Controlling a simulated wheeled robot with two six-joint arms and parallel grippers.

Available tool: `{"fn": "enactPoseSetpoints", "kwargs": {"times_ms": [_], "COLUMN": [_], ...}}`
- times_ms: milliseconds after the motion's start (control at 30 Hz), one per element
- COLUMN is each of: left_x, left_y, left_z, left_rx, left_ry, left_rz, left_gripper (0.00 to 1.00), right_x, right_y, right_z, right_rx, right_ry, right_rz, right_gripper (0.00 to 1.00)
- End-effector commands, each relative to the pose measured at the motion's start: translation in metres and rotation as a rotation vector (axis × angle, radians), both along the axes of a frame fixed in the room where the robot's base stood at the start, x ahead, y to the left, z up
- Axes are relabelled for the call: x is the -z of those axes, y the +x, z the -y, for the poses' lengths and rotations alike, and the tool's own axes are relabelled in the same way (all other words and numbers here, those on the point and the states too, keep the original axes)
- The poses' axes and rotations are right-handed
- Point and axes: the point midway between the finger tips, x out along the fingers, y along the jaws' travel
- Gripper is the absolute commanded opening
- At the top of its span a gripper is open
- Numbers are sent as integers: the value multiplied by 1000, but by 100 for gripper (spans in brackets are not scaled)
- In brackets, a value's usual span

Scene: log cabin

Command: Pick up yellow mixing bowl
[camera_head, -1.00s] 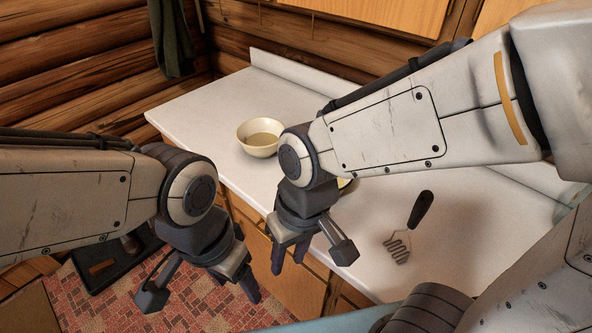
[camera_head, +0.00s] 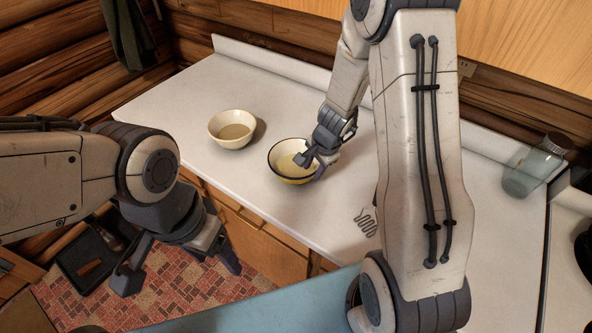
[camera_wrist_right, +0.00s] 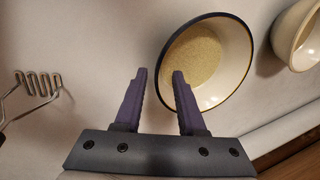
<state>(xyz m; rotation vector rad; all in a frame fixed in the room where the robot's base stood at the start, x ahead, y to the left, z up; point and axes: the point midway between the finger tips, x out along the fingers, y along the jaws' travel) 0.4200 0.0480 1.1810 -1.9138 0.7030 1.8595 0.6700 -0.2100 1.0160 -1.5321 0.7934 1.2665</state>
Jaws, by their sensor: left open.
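The yellow mixing bowl (camera_head: 292,179) has a dark rim and a yellow outside, and it stands upright on the counter. It also shows in the right wrist view (camera_wrist_right: 235,60). My right gripper (camera_head: 313,166) is at the bowl's right side in the head view, pointing down. In the right wrist view my right gripper (camera_wrist_right: 159,74) has its fingers apart, with the bowl's near rim showing between and behind the fingertips. I cannot tell whether they touch it. My left gripper (camera_head: 178,270) is open and empty, in front of the counter over the floor.
A cream bowl (camera_head: 231,141) stands left of the yellow one. A wire masher (camera_head: 367,222) lies to the right, its handle hidden behind my right arm. A glass jar (camera_head: 528,170) stands at the far right. The counter's left end (camera_head: 165,108) is clear.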

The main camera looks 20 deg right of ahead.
Motion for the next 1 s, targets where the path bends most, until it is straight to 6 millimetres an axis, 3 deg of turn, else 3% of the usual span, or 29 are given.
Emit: {"fn": "enactPoseSetpoints", "kwargs": {"times_ms": [333,667,767,800,1000], "left_x": [22,23,23,23,23], "left_y": [0,0,0,0,0], "left_z": [0,0,0,0,0], "left_rx": [1,1,1,1,1], "left_ry": [0,-1,0,-1,-1], "left_rz": [0,1,0,1,1], "left_gripper": [67,67,67,67,67], "right_x": [45,49,49,49,49], "right_y": [14,16,16,16,16], "right_z": [-4,-4,-4,-4,-4], "right_rx": [-1,-2,-2,-2,-2], "right_ry": [1,0,0,0,0], "right_rz": [-2,0,0,0,0], "right_gripper": [39,39,5,0,0]}}
